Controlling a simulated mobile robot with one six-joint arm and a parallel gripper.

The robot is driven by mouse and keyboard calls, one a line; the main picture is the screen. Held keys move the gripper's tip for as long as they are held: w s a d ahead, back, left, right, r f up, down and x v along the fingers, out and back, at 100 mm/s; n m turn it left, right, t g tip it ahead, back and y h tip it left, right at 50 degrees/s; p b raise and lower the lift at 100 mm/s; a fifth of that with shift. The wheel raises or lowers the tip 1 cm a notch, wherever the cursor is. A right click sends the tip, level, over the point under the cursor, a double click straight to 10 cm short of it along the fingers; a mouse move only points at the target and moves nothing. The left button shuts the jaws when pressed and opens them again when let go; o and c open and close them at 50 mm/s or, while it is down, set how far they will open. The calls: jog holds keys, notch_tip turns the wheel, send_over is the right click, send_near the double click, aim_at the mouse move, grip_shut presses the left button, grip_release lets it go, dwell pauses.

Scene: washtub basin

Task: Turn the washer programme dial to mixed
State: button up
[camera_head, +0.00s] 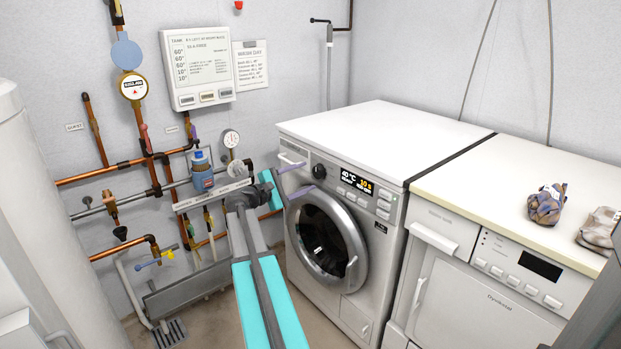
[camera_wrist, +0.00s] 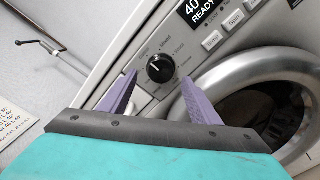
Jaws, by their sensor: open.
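The washer (camera_head: 330,215) is white with a round door, and its black programme dial (camera_head: 319,171) sits at the left of the control panel. My gripper (camera_head: 299,178) is open at the panel's left end. In the wrist view its two purple fingers (camera_wrist: 160,77) stand on either side of the dial, with gaps between them and it. The display (camera_head: 357,181) reads 40 °C in white, with yellow characters beside it.
The washer door (camera_head: 327,238) bulges out below the dial, close to the right finger in the wrist view. A dryer (camera_head: 490,265) stands at the right with crumpled cloths (camera_head: 546,204) on top. Pipes and a blue bottle (camera_head: 202,172) are at the left.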

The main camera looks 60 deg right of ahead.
aim_at(315, 173)
jog(key=shift+x, duration=2.2)
jog(key=shift+c, duration=0.3)
jog(key=c, duration=1)
jog(key=shift+s+a, duration=0.1)
jog(key=shift+a, duration=0.3)
jog(key=shift+d+r+b, duration=0.1)
jog(key=shift+d+b, duration=0.2)
jog(key=shift+d+m, duration=0.1)
jog(key=shift+m, duration=0.2)
